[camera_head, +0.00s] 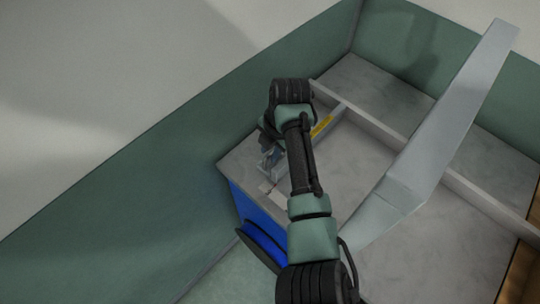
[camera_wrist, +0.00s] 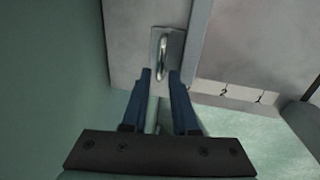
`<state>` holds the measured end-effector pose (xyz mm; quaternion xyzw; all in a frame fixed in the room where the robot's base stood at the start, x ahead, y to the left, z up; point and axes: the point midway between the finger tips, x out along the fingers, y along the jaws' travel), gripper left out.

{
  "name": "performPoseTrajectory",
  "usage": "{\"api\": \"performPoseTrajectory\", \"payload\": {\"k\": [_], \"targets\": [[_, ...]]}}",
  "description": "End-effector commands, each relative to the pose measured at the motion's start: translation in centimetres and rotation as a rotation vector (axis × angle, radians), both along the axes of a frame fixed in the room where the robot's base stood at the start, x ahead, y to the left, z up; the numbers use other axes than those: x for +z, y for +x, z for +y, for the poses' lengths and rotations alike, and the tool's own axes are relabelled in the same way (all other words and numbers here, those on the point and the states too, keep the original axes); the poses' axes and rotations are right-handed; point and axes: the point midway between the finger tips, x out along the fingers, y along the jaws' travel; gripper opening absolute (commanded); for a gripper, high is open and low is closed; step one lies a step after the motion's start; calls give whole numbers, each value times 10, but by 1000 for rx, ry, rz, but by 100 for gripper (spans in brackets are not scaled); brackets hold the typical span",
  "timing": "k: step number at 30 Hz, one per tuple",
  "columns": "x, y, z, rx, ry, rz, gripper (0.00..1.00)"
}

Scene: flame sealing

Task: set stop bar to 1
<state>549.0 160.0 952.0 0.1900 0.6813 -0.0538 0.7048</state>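The stop bar (camera_wrist: 140,18) is a grey bar across the grey worktop, with a metal loop handle (camera_wrist: 162,58) on a plate at its near end. In the head view the stop bar (camera_head: 337,112) runs back from my gripper (camera_head: 268,158), partly hidden by my arm. In the wrist view my gripper (camera_wrist: 160,78) is open. Its two blue fingers are apart, with the lower end of the handle at or just beyond the gap between the tips. Contact cannot be told. Scale marks 2 (camera_wrist: 223,92) and 1 (camera_wrist: 259,98) are on the worktop edge, right of the bar.
A yellow label (camera_head: 322,126) shows near the bar. A long grey arm (camera_head: 452,115) rises over the worktop (camera_head: 345,165) at the right. A rail (camera_head: 370,122) crosses the back. A blue front (camera_head: 258,213) is below, and a green wall (camera_head: 130,190) stands left.

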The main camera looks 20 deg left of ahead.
Motion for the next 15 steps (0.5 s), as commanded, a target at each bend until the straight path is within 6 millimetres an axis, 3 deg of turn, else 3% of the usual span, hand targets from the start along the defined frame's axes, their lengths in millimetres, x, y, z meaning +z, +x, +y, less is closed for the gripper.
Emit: {"api": "performPoseTrajectory", "payload": {"k": [13, 15], "targets": [[-7, 1, 2, 0, 0, 0, 27], [-7, 1, 1, 0, 0, 0, 15]]}}
